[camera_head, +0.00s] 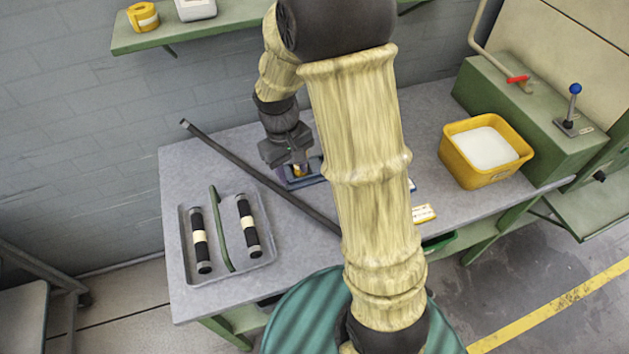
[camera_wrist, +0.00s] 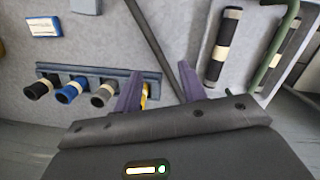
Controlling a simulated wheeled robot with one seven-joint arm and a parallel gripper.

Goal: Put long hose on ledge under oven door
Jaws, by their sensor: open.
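A long dark rod-like hose (camera_head: 250,172) lies diagonally across the grey table, its near end hidden behind my arm. It also shows in the wrist view (camera_wrist: 152,48), running past the fingertips. My gripper (camera_head: 299,168) is over the table beside the hose, at a small blue-grey rack. In the wrist view its two purple fingers (camera_wrist: 158,88) are apart, with a yellow piece (camera_wrist: 150,92) of the rack partly hidden between or behind them; I cannot tell whether they touch it. The hose is not between the fingers. I cannot make out an oven door or ledge for certain.
The rack (camera_wrist: 88,70) holds black, blue and grey nozzle-like pieces. A grey tray (camera_head: 227,273) holds two banded black rollers and a green curved bar. A yellow bin (camera_head: 485,178) stands at right beside a green machine (camera_head: 508,103). A wall shelf (camera_head: 205,24) hangs above.

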